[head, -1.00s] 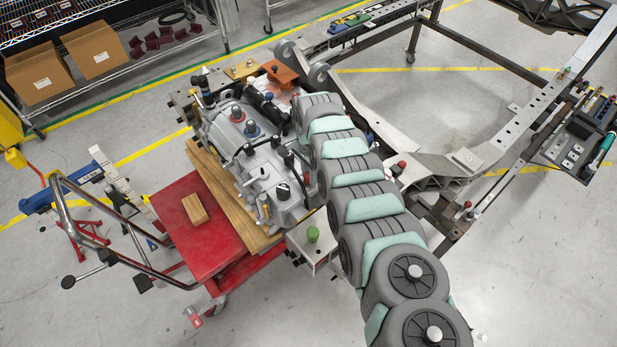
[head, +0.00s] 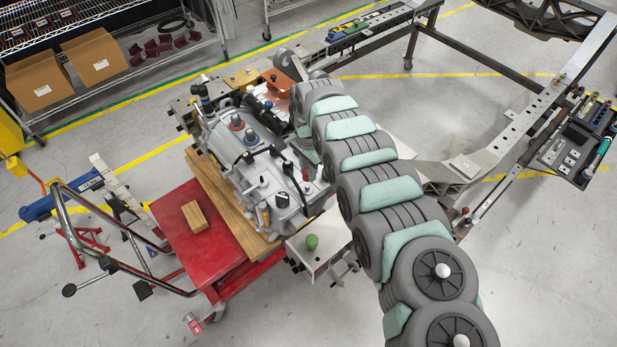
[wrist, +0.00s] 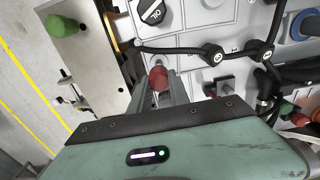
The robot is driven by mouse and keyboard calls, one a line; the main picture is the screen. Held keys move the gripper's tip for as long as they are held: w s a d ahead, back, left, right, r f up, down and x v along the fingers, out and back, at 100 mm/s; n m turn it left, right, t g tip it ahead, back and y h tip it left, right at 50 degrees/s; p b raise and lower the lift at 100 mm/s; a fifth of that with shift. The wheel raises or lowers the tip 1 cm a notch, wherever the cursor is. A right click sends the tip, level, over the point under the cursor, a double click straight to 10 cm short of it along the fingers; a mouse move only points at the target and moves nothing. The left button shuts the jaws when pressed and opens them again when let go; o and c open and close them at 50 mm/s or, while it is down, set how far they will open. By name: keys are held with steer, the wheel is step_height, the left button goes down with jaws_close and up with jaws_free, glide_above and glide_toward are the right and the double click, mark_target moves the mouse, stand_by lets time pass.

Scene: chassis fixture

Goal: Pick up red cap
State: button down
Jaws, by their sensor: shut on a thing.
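The red cap (wrist: 158,76) shows in the wrist view as a small round red top on a thin pale stem. My gripper (wrist: 160,90) is shut on it, with its grey fingers on either side. The cap is beside the grey gearbox housing (head: 262,180), near a black oil cap (wrist: 152,12). Whether it touches the housing is unclear. In the head view, my arm partly hides the right side of the housing, and a small red spot (head: 305,173) shows beside the gripper end.
A green knob (head: 312,242) stands on a pale bracket near the housing. Black hoses (wrist: 185,50) cross the housing close to my fingers. A red cart (head: 190,240) with a wooden block (head: 195,216) is at left. The metal chassis frame (head: 480,155) is at right.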

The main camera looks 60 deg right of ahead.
step_height(320, 180, up, 14)
steer(key=p, duration=0.1)
stand_by(0.5)
